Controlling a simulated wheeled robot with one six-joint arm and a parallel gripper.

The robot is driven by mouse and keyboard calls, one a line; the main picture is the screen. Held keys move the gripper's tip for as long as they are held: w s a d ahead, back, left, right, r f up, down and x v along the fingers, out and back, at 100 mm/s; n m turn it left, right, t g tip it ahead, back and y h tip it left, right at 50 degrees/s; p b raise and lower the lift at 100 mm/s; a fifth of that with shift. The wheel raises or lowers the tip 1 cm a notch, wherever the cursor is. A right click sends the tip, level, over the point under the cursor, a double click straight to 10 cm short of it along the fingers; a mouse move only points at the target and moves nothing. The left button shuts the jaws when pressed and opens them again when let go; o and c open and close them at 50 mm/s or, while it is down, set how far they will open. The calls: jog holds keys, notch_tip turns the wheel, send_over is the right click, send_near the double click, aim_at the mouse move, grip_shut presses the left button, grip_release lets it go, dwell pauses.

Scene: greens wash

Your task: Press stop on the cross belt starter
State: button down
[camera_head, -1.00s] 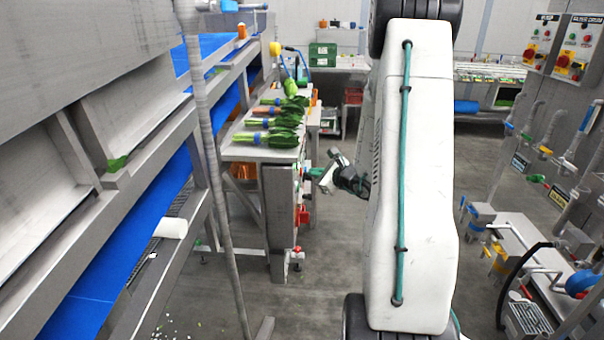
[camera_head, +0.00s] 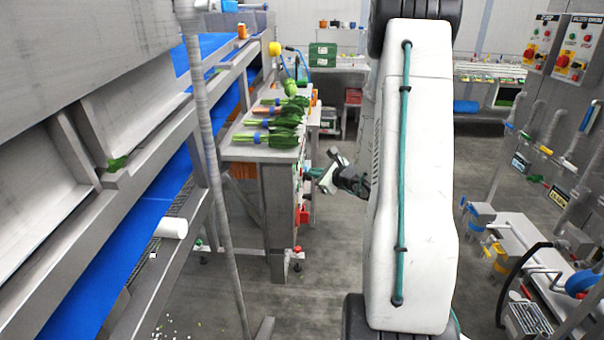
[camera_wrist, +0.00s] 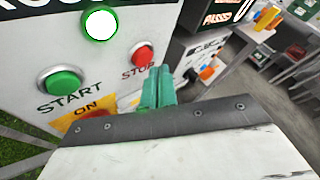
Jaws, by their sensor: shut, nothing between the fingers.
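The starter panel (camera_wrist: 60,35) fills the left of the wrist view. It has a green START button (camera_wrist: 62,83), a red STOP button (camera_wrist: 142,55), a lit white lamp (camera_wrist: 100,24) and a red-and-yellow switch marked ON, partly hidden by my wrist. My gripper (camera_wrist: 159,76) has green fingers, shut and empty. In the picture its tips lie just below and right of the STOP button; I cannot tell whether they touch anything. In the head view my gripper (camera_head: 314,172) is beside the end of the greens bench (camera_head: 258,152); the panel's face is not readable there.
Bunches of greens (camera_head: 272,136) lie on the bench. A blue belt (camera_head: 125,240) runs along the left. Other control boxes (camera_head: 578,45) and pipework stand at the right. A grey upright pole (camera_head: 215,170) stands in front of the bench. The floor (camera_head: 330,260) between is clear.

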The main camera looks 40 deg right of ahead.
jog(key=shift+w+a, duration=0.25)
jog(key=shift+w, duration=0.05)
jog(key=shift+w+a, duration=0.3)
jog(key=shift+w, duration=0.05)
dwell(0.9)
jog(key=shift+s+d, duration=0.55)
jog(key=shift+s, duration=0.1)
jog(key=s+d, duration=0.3)
jog(key=shift+s+d, duration=0.15)
jog(key=shift+s, duration=0.25)
dwell(0.9)
